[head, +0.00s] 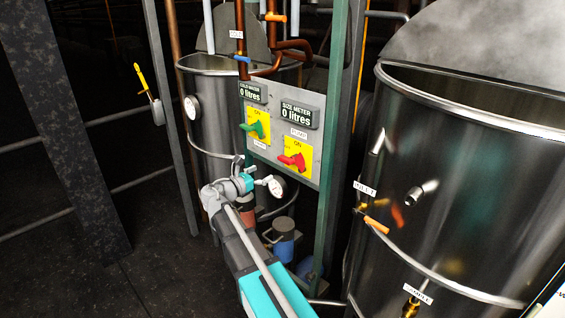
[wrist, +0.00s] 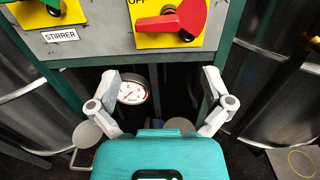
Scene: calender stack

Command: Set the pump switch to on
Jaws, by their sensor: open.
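The pump switch (head: 293,160) is a red handle on a yellow plate, at the lower right of the grey panel, with a PUMP label (head: 299,133) above it. ON shows at the plate's top. In the wrist view the red handle (wrist: 172,22) lies roughly level at the top, its narrow end to the left near the word OFF. My gripper (head: 252,172) is open and empty, in front of and below the panel's lower edge. In the wrist view its fingers (wrist: 161,88) are spread apart, below the switch and not touching it.
A green switch (head: 254,129) sits left of the red one; its STIRRER label (wrist: 60,35) shows in the wrist view. A gauge (wrist: 132,91) shows beyond my fingers. A green post (head: 329,130) borders the panel's right. A large steel tank (head: 460,180) stands at the right.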

